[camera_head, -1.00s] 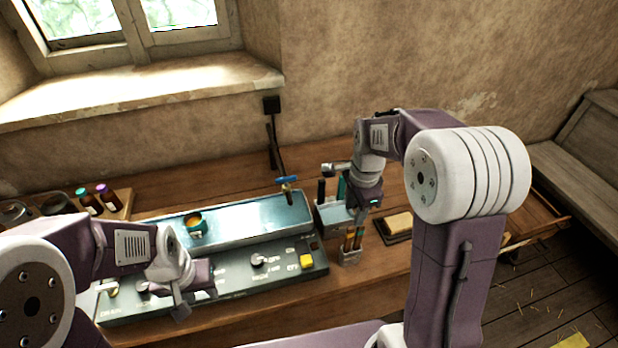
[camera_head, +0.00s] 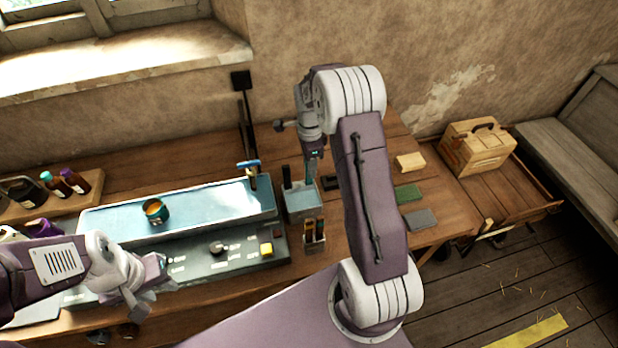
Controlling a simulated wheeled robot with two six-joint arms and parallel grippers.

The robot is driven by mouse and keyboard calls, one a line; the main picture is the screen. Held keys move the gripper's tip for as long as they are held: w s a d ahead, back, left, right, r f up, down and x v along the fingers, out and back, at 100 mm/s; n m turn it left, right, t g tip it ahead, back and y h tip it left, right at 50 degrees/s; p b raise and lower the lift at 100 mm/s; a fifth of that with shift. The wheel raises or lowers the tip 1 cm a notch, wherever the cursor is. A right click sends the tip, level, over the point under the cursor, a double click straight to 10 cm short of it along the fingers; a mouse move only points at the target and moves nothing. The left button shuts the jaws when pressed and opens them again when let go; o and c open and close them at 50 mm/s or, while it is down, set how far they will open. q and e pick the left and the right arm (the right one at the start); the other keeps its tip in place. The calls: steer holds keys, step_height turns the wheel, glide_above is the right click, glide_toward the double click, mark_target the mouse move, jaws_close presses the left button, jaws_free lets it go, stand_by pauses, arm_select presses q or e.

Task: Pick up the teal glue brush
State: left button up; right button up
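My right gripper (camera_head: 312,172) points down over the back of a pale blue-grey holder (camera_head: 303,205) on the bench. A dark upright handle (camera_head: 287,178) stands in the holder, left of the gripper. The teal glue brush is not clearly visible; the gripper covers the spot beside the dark handle. I cannot tell whether the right fingers are open or closed on anything. My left gripper (camera_head: 158,288) hangs over the front left of the control panel, and its finger gap is unclear.
A smaller holder with brushes (camera_head: 314,235) stands in front. Blocks and pads (camera_head: 407,193) lie to the right. A wooden box (camera_head: 478,146) stands farther right.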

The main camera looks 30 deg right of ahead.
step_height(320, 180, down, 5)
steer(key=shift+a+r+p, duration=0.1)
steer(key=shift+p, duration=0.7)
steer(key=shift+w+f, duration=0.15)
steer(key=shift+f, duration=0.15)
steer(key=shift+r, duration=0.1)
jaws_close()
